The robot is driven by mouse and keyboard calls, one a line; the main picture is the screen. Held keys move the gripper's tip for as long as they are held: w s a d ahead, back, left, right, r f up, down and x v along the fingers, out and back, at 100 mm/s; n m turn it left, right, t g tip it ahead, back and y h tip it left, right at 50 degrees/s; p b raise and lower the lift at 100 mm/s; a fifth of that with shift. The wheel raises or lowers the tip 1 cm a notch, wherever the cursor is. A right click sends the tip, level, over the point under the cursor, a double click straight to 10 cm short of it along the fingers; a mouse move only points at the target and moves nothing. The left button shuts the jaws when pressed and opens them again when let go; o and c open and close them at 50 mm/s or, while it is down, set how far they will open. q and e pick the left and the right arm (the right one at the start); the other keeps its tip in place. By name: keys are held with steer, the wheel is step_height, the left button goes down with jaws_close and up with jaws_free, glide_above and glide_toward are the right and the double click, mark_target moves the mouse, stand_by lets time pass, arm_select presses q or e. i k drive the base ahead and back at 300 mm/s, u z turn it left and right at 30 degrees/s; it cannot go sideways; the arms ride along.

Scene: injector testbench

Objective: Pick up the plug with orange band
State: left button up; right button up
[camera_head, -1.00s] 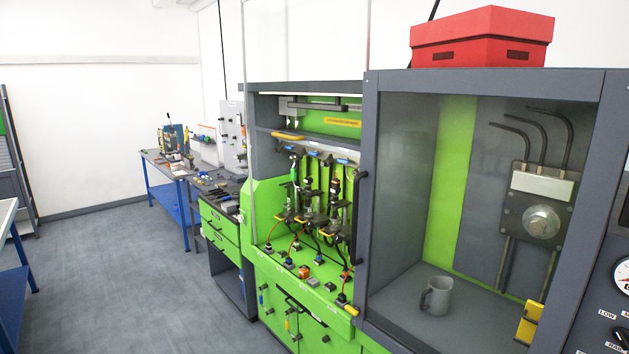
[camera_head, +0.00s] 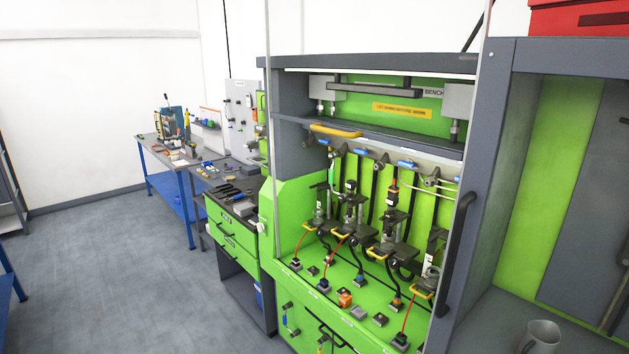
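A green injector test bench (camera_head: 345,235) stands right of centre, with several dark injectors clamped in its open bay. Several small cable plugs sit on its green front ledge. One plug on a black cable shows a small orange band (camera_head: 396,304), toward the ledge's right side. A plug with a blue band (camera_head: 324,285) on a red cable stands further left. The plugs are small, so exact seating cannot be told. Neither of my grippers is in view.
Dark-topped green drawers (camera_head: 232,238) and a blue-legged table (camera_head: 165,165) stand left. The floor (camera_head: 120,265) at left is clear.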

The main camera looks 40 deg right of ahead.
mark_target(393, 191)
steer(key=i, duration=1.4)
steer(key=z, duration=1.1)
steer(key=i, duration=0.8)
steer(key=z, duration=1.2)
steer(key=i, duration=0.25)
steer(key=z, duration=0.2)
